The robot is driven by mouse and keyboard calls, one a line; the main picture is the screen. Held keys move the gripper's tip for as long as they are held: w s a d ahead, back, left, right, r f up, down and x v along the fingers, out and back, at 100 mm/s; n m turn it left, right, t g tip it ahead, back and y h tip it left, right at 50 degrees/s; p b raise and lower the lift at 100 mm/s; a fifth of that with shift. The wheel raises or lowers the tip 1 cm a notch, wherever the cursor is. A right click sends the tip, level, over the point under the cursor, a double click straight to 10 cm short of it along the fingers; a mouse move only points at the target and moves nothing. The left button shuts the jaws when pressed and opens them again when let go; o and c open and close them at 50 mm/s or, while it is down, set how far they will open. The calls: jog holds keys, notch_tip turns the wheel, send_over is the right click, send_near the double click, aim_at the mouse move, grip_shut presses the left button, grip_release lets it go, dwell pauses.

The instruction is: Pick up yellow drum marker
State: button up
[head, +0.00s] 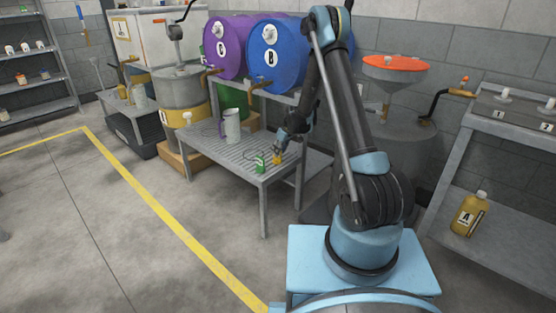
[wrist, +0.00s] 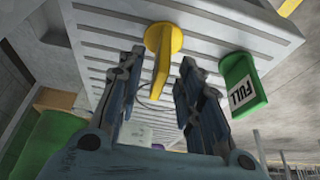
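The yellow drum marker (head: 277,159) stands near the front right corner of the slatted grey bench, in the head view. In the wrist view the yellow marker (wrist: 162,58) shows as a round disc with a thin upright tab. My gripper (wrist: 161,66) is open, with one finger on each side of the tab and visible gaps between. In the head view my gripper (head: 280,148) is right at the marker and hides part of it. I cannot tell how deep the tab sits between the fingers.
A green marker reading FULL (wrist: 240,88) stands close beside the yellow one; it also shows in the head view (head: 260,164). A grey pitcher (head: 232,125) stands farther back on the bench (head: 225,156). Purple (head: 228,45) and blue (head: 272,55) drums lie above behind it.

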jog(key=shift+x, duration=1.3)
grip_shut()
